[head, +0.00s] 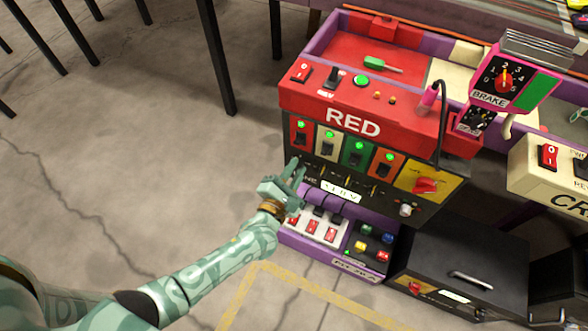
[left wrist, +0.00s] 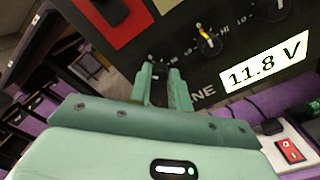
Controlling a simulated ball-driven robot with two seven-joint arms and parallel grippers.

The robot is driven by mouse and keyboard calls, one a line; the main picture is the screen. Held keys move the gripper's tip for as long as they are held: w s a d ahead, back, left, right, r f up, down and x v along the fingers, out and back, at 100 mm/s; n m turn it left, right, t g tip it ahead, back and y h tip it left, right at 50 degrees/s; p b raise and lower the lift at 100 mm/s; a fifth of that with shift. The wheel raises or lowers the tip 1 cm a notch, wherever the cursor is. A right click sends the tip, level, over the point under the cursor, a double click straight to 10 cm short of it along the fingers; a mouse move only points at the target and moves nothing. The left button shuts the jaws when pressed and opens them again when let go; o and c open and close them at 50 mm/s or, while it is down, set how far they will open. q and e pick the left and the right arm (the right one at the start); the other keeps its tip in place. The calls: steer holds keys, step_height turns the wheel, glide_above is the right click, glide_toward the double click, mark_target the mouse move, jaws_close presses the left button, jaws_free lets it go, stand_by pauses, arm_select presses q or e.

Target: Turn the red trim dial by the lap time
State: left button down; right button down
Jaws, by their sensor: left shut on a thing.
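My left gripper (head: 298,172) is at the left end of the lower black strip of the RED console (head: 352,122). In the left wrist view its fingers (left wrist: 160,88) are closed around a small dark dial (left wrist: 157,70), mostly hidden between them. To its right is a black dial with a yellow pointer (left wrist: 207,38), its scale marked HI. A lit display (left wrist: 264,62) reads 11.8 V; it also shows in the head view (head: 341,192). No lap time is legible. My right gripper is not in view.
Above the strip are lit rocker switches on red, cream, green and orange plates (head: 386,163). A red knob (head: 425,186) sits on a yellow plate at right. Below is a purple shelf (head: 292,240) with switches. A BRAKE box (head: 505,80) stands upper right.

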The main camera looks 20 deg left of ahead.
arm_select(q)
steer(key=shift+m, duration=0.5)
steer(key=m, duration=0.2)
steer(key=shift+m+p, duration=0.35)
steer(key=shift+m, duration=0.05)
steer(key=shift+d+f+m+p, duration=0.15)
steer(key=shift+m+p, duration=0.2)
steer(key=shift+m, duration=1.95)
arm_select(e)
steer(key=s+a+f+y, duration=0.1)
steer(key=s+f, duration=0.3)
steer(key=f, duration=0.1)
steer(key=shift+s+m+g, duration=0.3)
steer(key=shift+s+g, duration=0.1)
arm_select(q)
steer(key=shift+s, duration=0.1)
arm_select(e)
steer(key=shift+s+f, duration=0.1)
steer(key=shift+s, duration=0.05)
arm_select(q)
steer(key=c, duration=1.3)
jaws_free()
